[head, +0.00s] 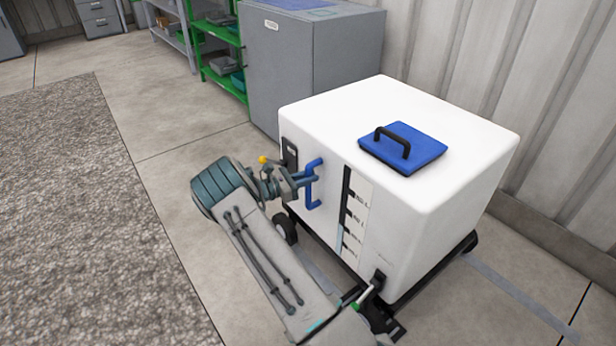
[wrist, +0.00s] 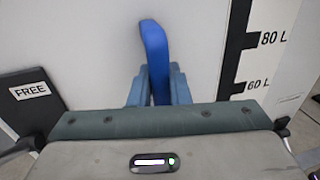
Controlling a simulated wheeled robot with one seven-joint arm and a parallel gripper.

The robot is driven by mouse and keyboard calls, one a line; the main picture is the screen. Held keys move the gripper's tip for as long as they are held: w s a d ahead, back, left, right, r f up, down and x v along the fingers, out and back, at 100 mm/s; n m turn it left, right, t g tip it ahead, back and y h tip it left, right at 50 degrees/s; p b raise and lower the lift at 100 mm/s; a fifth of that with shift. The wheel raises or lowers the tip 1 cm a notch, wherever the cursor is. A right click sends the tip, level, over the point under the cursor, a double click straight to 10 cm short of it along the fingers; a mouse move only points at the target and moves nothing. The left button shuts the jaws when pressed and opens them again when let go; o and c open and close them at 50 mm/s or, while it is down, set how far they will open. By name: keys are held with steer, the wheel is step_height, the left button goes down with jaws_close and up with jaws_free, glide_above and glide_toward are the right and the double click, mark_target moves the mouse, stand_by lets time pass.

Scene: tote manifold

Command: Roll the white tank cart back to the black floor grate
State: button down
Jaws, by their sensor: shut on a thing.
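The white tank cart (head: 440,190) stands on a dark wheeled base in the head view, with a blue lid with a black handle (head: 403,150) on top. A blue side handle (head: 313,190) is on its near left face. My gripper (head: 312,180) is shut on this blue handle, which rises between the fingers in the wrist view (wrist: 156,62). A level strip with litre marks (head: 353,220) is right of the handle, and a dark "FREE" plate (wrist: 30,92) is left of it. The black floor grate is not in view.
A grey cabinet (head: 290,70) stands just behind the cart, with a green shelf rack (head: 218,65) to its left. A corrugated wall (head: 540,90) runs close along the right. A grey carpet (head: 80,220) covers the left floor. Bare concrete lies between carpet and cart.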

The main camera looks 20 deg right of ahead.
steer(key=shift+w, duration=0.2)
steer(key=c, duration=1.5)
jaws_free()
steer(key=shift+d, duration=0.1)
steer(key=shift+c, duration=0.2)
steer(key=shift+o, duration=0.5)
steer(key=shift+w+d, duration=0.1)
steer(key=a+p, duration=0.2)
steer(key=a, duration=1.2)
steer(key=shift+s+p, duration=0.35)
steer(key=shift+s, duration=0.05)
